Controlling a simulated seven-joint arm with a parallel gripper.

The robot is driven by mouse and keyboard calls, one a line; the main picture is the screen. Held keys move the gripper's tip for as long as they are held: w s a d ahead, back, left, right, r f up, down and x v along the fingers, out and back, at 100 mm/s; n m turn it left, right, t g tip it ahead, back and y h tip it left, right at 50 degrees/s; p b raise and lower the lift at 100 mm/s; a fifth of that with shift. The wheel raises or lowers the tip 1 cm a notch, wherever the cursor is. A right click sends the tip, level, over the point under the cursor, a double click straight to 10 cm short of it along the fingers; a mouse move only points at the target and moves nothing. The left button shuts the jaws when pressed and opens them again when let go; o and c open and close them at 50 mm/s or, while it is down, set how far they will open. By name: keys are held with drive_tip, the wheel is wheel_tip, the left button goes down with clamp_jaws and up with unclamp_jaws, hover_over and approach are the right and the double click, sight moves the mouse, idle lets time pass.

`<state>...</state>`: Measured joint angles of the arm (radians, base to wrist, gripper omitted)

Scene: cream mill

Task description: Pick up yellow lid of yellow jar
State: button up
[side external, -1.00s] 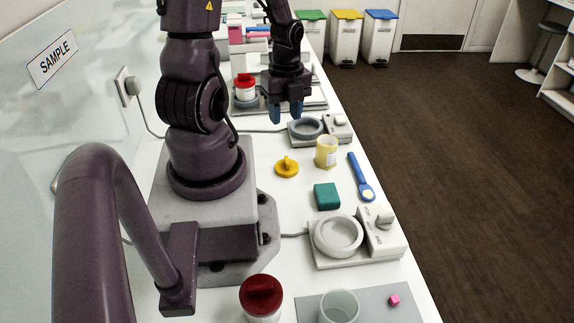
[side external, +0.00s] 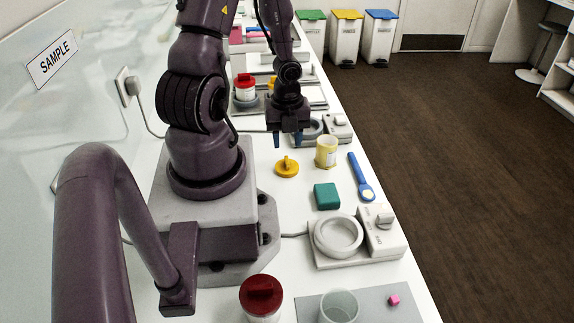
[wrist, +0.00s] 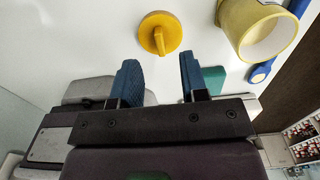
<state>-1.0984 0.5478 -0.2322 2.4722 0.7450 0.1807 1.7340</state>
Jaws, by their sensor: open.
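The yellow lid (side external: 287,167) lies on the white bench with its raised grip upward. The open yellow jar (side external: 326,152) stands upright just right of the lid. My gripper (side external: 287,138) is above the bench, behind the lid in the side view, apart from it. In the wrist view my gripper (wrist: 157,78) is open and empty, with two blue fingers spread. There the lid (wrist: 160,34) is ahead of the fingertips, roughly between them, and the jar (wrist: 258,28) is at the upper right, its mouth showing. The lid's exact distance below the fingers cannot be told.
A blue spoon (side external: 361,178) lies right of the jar. A green block (side external: 327,196) sits in front of the lid. A device with a round grey ring (side external: 312,130) stands behind the jar, and a red-lidded jar (side external: 245,86) farther back. A white ring device (side external: 338,236) is in front.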

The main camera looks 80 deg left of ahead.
sight(287, 158)
drive_tip(key=shift+f, duration=0.3)
drive_tip(key=shift+d+f, duration=0.15)
drive_tip(key=shift+f, duration=0.8)
drive_tip(key=shift+d+f, duration=0.1)
drive_tip(key=shift+f, duration=0.85)
drive_tip(key=shift+a+f, duration=0.1)
drive_tip(key=shift+f, duration=0.45)
drive_tip(key=shift+c, duration=0.2)
clamp_jaws()
